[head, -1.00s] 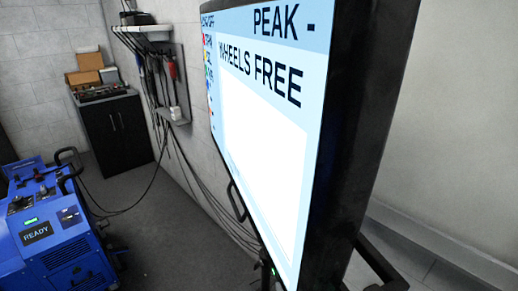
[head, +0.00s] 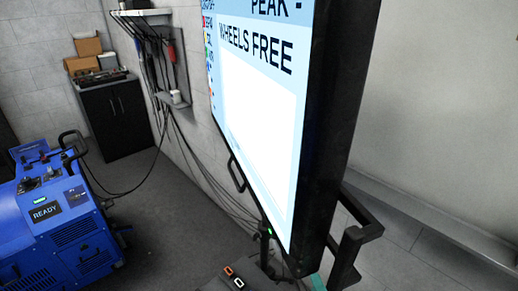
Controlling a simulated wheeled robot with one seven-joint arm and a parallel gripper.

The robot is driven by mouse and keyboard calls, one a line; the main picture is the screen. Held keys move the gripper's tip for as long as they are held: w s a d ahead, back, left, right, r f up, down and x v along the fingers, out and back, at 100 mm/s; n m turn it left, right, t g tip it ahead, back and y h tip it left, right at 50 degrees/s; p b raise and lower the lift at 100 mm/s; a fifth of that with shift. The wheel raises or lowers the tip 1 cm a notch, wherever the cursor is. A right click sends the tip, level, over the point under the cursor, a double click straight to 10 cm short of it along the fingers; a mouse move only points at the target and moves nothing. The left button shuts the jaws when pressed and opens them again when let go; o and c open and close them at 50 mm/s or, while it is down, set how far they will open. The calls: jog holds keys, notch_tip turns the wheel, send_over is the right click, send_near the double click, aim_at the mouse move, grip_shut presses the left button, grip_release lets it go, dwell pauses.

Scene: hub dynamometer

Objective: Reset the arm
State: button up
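My gripper and arm are not clearly in view. A large screen (head: 258,130) in a black frame stands close in front, seen at a steep angle. It reads "PEAK -" and "WHEELS FREE" above a blank white area. A blue machine (head: 62,225) with a black handle stands at the left, and its small display (head: 45,212) reads "READY".
A black cabinet (head: 113,120) with boxes on top stands against the back wall. A wall shelf (head: 158,55) holds hanging cables. A black tubular frame (head: 350,240) juts out at the lower right. Grey floor (head: 165,210) is open between machine and screen.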

jog(key=s+a+f+n+g+h, duration=0.2)
jog(key=s+a+f+n+h, duration=0.2)
jog(key=s+f, duration=0.75)
jog(key=s+a+r+n+t, duration=0.1)
jog(key=s+a+r+n, duration=0.1)
jog(key=s+a+n, duration=0.8)
jog(key=s+a, duration=0.1)
jog(key=s, duration=0.3)
jog(key=shift+s+a+y, duration=0.2)
jog(key=shift+s+y, duration=0.1)
jog(key=shift+s, duration=0.05)
jog(key=shift+r, duration=0.1)
dwell(0.3)
jog(key=shift+c, duration=1.3)
jog(key=shift+s, duration=0.1)
